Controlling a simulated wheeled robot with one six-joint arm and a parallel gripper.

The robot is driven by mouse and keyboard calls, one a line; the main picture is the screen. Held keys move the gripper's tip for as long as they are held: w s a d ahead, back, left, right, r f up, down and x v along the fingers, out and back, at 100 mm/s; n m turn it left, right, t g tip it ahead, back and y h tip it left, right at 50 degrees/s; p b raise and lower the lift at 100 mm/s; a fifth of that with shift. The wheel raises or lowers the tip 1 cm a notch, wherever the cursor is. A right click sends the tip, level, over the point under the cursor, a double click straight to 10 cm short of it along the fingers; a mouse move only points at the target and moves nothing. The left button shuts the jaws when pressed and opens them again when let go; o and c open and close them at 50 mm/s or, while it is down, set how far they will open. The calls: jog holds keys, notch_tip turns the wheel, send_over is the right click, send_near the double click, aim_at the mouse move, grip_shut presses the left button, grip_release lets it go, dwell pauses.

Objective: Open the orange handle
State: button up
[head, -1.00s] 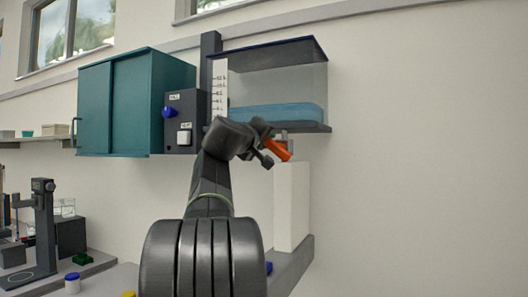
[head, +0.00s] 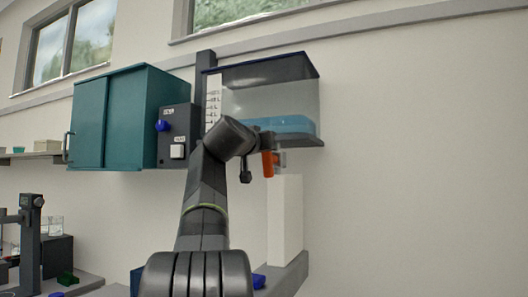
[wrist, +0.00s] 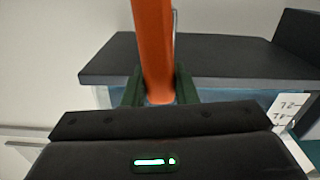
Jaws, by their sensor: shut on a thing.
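The orange handle (head: 267,164) points straight down just below the right part of the clear tank (head: 270,95). The tank holds blue liquid (head: 290,124) in its lower part. My gripper (wrist: 160,88) is shut on the handle, with its dark green fingers on either side of it. In the wrist view the orange handle (wrist: 153,45) runs up and out of the top of the picture. In the head view my wrist hides part of the tank front, and the fingers are hard to make out.
A white column (head: 285,215) stands below the handle on a grey ledge (head: 290,272). A dark control box (head: 176,130) with a blue knob and a teal cabinet (head: 125,118) are left of the tank. The wall to the right is bare.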

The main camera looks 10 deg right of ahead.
jog(key=shift+d+f+m, duration=0.15)
jog(key=shift+m, duration=0.25)
jog(key=o, duration=1)
jog(key=shift+s, duration=0.15)
jog(key=b+v, duration=0.4)
jog(key=v, duration=0.9)
jog(key=shift+s+a, duration=0.25)
jog(key=shift+a, duration=0.05)
jog(key=shift+w, duration=0.1)
jog(key=p+x, duration=0.4)
jog(key=x, duration=0.9)
jog(key=shift+w+d, duration=0.3)
